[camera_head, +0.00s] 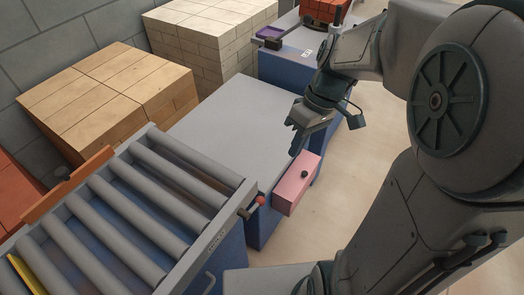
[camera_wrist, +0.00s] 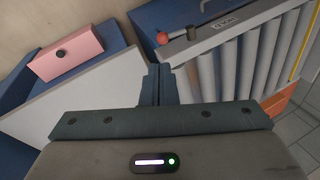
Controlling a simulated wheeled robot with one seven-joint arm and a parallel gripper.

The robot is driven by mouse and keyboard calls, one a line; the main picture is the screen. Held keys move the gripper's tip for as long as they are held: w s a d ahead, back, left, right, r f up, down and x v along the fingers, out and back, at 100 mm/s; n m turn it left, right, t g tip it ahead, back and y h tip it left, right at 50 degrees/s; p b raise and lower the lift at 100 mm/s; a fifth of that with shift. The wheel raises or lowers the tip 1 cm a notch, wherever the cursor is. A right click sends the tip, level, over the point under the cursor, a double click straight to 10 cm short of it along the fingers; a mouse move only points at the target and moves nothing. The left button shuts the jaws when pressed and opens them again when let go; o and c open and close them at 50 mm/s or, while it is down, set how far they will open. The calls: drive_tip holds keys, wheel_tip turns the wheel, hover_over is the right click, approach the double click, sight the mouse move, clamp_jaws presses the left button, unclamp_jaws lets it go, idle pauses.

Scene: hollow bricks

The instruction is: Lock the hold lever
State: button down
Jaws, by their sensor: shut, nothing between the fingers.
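A small lever with a red ball knob (camera_head: 260,200) sits on the near right corner of the roller conveyor's side rail. It also shows in the wrist view as the red knob (camera_wrist: 162,38).
The roller conveyor (camera_head: 214,238) fills the lower left. A pink drawer (camera_head: 297,184) with a dark knob stands open from the blue cabinet, below my gripper. The grey worktop (camera_head: 225,115) is bare. Stacks of tan bricks (camera_head: 110,85) and pale bricks (camera_head: 205,35) stand behind.

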sight(262, 197)
drive_tip(key=w+f, duration=0.1)
drive_tip(key=w+f+n+y+b, duration=0.1)
drive_tip(key=f, duration=0.1)
drive_tip(key=f+n+g+b, duration=0.1)
drive_tip(key=shift+w+a+f+y, duration=0.15)
drive_tip(key=shift+w+a+y, duration=0.15)
drive_tip(key=shift+w+a, duration=0.1)
drive_tip(key=b+x, duration=0.1)
drive_tip(key=x, duration=1.3)
drive_tip(key=shift+d+b, duration=0.1)
drive_tip(key=shift+b, duration=0.3)
drive_tip(key=shift+f, duration=0.1)
